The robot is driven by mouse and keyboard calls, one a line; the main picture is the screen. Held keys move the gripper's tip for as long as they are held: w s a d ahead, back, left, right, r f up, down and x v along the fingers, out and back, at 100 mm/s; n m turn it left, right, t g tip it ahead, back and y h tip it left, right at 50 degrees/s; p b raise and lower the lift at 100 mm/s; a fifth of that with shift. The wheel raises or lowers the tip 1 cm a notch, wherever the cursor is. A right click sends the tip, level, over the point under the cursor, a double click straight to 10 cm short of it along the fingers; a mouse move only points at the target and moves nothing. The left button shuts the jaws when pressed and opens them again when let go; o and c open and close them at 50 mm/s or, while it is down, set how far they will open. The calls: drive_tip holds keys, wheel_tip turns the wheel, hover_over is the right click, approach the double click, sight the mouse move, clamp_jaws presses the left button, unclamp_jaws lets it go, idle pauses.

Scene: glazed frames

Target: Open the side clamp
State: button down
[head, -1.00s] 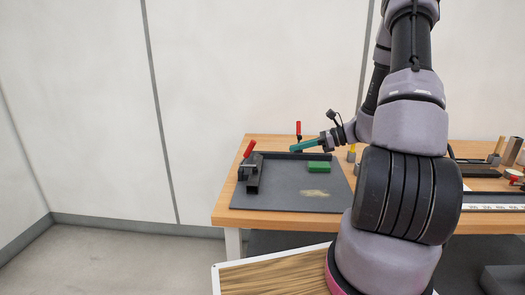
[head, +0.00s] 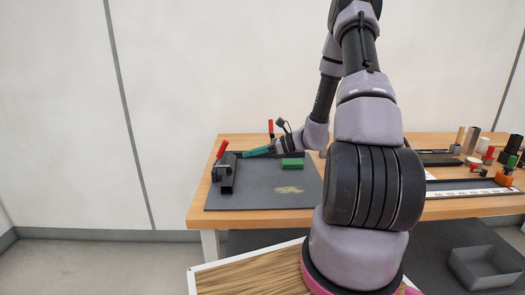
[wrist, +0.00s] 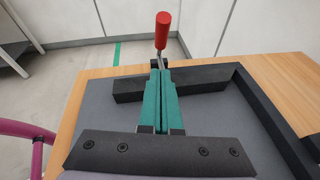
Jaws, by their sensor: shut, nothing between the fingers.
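The side clamp, with a red-tipped lever (head: 221,150), stands at the left edge of the dark fixture plate (head: 240,199), by a black bar (head: 227,181). Its lever stands up, leaning slightly right. My gripper (head: 244,155) has teal fingers, shut and empty, pointing left at the clamp a short way to its right. In the wrist view the closed fingers (wrist: 160,75) point at the clamp, and the red grip (wrist: 163,30) rises just beyond the tips. They overlap the lever's lower part; I cannot tell if they touch.
A second red-handled clamp (head: 270,127) stands at the back of the plate, close behind my gripper. A green block (head: 292,163) lies on the plate. A grey bin (head: 487,267) sits low at right.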

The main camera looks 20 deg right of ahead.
sight(221, 148)
drive_tip(key=shift+w+a+r, duration=0.2)
drive_tip(key=shift+w+a, duration=0.25)
drive_tip(key=shift+a, duration=0.35)
drive_tip(key=shift+w+a+r, duration=0.2)
drive_tip(key=shift+w+a, duration=0.25)
drive_tip(key=shift+a, duration=0.4)
drive_tip(key=shift+w+a+r, duration=0.2)
drive_tip(key=shift+w+a, duration=0.25)
drive_tip(key=shift+a, duration=0.35)
drive_tip(key=a+r+h, duration=0.1)
drive_tip(key=h, duration=0.1)
drive_tip(key=w+a+r+g+h, duration=0.1)
drive_tip(key=a, duration=0.1)
drive_tip(key=a+r+g+h, duration=0.1)
drive_tip(key=a+h, duration=0.1)
drive_tip(key=shift+w+r+n+h, duration=0.25)
drive_tip(key=shift+r+n+h, duration=0.05)
drive_tip(key=shift+n, duration=0.1)
drive_tip(key=w+a+g+h, duration=0.2)
drive_tip(key=a+h, duration=0.4)
drive_tip(key=a, duration=0.1)
drive_tip(key=shift+w+a+f+g+h, duration=0.2)
drive_tip(key=shift+w+g+h, duration=0.1)
drive_tip(key=shift+h, duration=0.1)
drive_tip(key=shift+s+a, duration=0.1)
drive_tip(key=shift+a, duration=0.05)
